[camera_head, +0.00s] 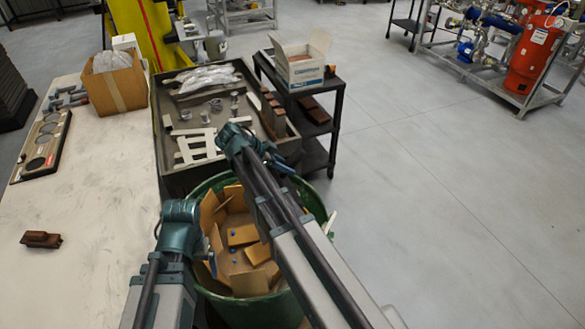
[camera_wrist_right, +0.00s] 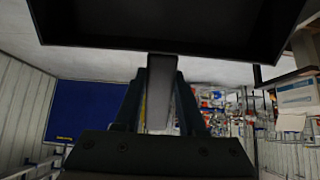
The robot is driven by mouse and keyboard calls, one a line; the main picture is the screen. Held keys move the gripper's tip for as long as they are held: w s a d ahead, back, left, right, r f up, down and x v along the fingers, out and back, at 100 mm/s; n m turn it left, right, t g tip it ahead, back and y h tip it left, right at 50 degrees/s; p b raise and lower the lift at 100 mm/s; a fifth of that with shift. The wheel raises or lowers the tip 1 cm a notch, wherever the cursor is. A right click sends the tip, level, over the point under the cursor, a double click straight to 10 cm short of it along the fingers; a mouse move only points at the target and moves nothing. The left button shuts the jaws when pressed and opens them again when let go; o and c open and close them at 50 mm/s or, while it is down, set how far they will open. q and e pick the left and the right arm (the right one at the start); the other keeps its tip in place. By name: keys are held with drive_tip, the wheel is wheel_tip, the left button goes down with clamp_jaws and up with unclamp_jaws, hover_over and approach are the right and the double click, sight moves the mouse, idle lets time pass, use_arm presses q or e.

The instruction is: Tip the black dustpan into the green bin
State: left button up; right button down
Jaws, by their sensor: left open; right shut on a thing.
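The black dustpan (camera_wrist_right: 155,22) spans the top of the right wrist view. Its grey handle (camera_wrist_right: 159,95) lies between the fingers of my right gripper (camera_wrist_right: 158,88), which is shut on it. In the head view my right gripper (camera_head: 238,140) reaches over the tray beyond the bin; I cannot make out the dustpan there. The green bin (camera_head: 258,312) stands at the lower middle, with tan cardboard pieces and small blue bits inside. My right arm hides part of its right side. My left gripper (camera_head: 180,213) is open at the bin's left edge; its fingertips are hard to see.
A pale worktop (camera_head: 85,235) at left holds a brown block (camera_head: 41,239) and a cardboard box (camera_head: 116,85). A grey tray of parts (camera_head: 170,165) stands behind the bin. A black cart (camera_head: 338,125) carries a white box (camera_head: 298,66).

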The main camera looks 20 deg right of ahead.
drive_tip(key=a+r+h+b, duration=0.2)
drive_tip(key=a+h+b, duration=0.1)
drive_tip(key=a, duration=0.5)
drive_tip(key=shift+a+r+h+b, duration=0.25)
drive_tip(key=shift+r+h+b, duration=0.15)
drive_tip(key=shift+h, duration=0.3)
drive_tip(key=shift+r, duration=0.1)
idle(2.4)
idle(0.4)
